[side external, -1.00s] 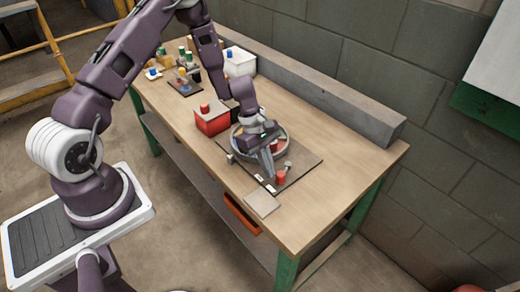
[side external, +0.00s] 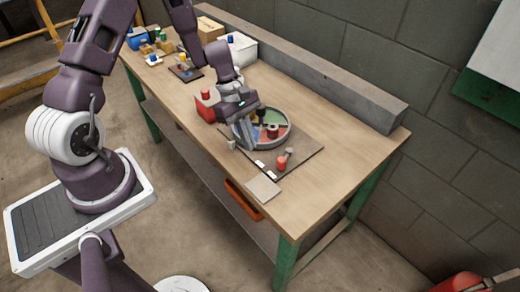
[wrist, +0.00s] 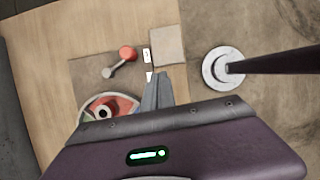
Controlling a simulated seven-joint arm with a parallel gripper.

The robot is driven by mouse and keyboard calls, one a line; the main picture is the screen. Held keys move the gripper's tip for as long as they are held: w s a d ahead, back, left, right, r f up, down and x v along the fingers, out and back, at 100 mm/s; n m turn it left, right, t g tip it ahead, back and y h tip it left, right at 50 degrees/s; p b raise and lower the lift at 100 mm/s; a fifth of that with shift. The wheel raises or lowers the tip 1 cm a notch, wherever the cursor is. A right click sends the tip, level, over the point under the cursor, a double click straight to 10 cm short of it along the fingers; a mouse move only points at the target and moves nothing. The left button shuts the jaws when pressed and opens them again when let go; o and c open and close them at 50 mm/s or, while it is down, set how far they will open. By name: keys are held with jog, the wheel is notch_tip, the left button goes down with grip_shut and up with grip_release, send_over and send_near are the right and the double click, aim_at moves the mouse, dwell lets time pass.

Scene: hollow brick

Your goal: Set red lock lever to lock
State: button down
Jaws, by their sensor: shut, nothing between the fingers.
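The red lock lever has a red knob (side external: 282,162) and a grey arm on a dark board (side external: 305,157) near the board's front right. In the wrist view the red knob (wrist: 127,54) is at the upper right end of its grey arm, close to two small white labels (wrist: 147,55). The label text is too small to read. My gripper (side external: 250,147) is shut and empty, pointing down at the near left side of a round tray, apart from the lever. In the wrist view its fingertips (wrist: 155,78) are below and right of the knob.
The round grey-rimmed tray (side external: 287,138) has coloured sectors and a red-and-black part inside. A light square pad (side external: 263,188) lies by the board. A red box (side external: 205,106) and white box (side external: 238,48) stand farther left. A grey beam (side external: 330,75) runs along the back.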

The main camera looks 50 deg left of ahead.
jog(key=v, duration=0.2)
jog(key=s+v, duration=0.1)
jog(key=v, duration=0.2)
jog(key=shift+d, duration=0.25)
jog(key=s+d+r+m+t+y, duration=0.1)
jog(key=d+r+m, duration=0.15)
jog(key=r, duration=0.35)
jog(key=s+d+r+m+y, duration=0.1)
jog(key=r+m, duration=0.3)
jog(key=r, duration=0.1)
jog(key=s+d+r+m+t+y, duration=0.1)
jog(key=s+r+m+t, duration=0.1)
jog(key=s+r+m, duration=0.4)
jog(key=s+d+r+m+t+y, duration=0.1)
jog(key=s+r+m+t, duration=0.1)
jog(key=s+r+m, duration=0.4)
jog(key=s, duration=0.5)
jog(key=shift+d+r, duration=0.2)
jog(key=shift+r, duration=0.15)
